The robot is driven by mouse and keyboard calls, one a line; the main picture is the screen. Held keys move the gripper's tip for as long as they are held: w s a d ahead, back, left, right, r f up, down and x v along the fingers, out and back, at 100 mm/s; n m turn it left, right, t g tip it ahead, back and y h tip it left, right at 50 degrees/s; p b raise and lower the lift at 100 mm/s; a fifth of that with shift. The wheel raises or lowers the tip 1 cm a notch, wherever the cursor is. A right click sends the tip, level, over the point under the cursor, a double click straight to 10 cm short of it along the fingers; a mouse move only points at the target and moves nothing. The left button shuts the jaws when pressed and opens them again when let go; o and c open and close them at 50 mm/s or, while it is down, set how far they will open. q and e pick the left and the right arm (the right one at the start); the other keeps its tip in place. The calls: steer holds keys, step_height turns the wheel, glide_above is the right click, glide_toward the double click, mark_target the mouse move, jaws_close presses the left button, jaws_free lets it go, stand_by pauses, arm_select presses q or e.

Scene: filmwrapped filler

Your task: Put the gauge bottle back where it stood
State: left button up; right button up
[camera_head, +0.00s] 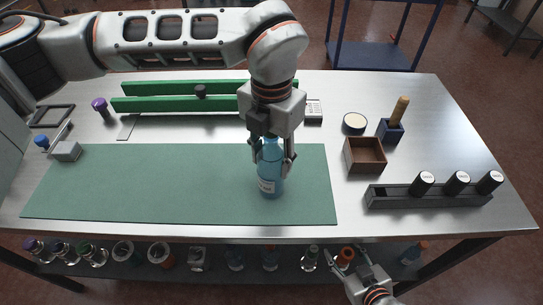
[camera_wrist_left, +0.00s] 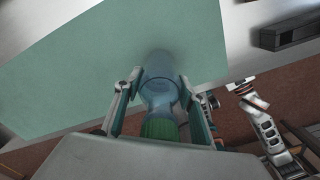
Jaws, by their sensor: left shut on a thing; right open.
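A blue see-through bottle with a pale label (camera_head: 268,186) is upright at the right part of the green mat (camera_head: 150,185) in the head view. My left gripper (camera_head: 272,160) comes down from above and is shut on the bottle's upper part. In the left wrist view the bottle (camera_wrist_left: 160,88) sits between the two fingers, with its green cap close to the camera. I cannot tell whether its base touches the mat. My right gripper (camera_head: 343,260) is open and empty, low in front of the table's front edge.
Right of the mat stand a brown open box (camera_head: 365,168), a round tin (camera_head: 355,123), a blue holder (camera_head: 390,132) and a dark rack (camera_head: 420,199) with black-sided, white-topped cylinders. Green rails (camera_head: 180,104) lie behind. A lower shelf (camera_head: 215,265) holds several bottles and jars.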

arm_select(q)
steer(key=o, duration=1.5)
steer(key=shift+c, duration=0.2)
step_height(320, 180, up, 12)
steer(key=shift+r+b, duration=0.1)
steer(key=shift+b, duration=0.3)
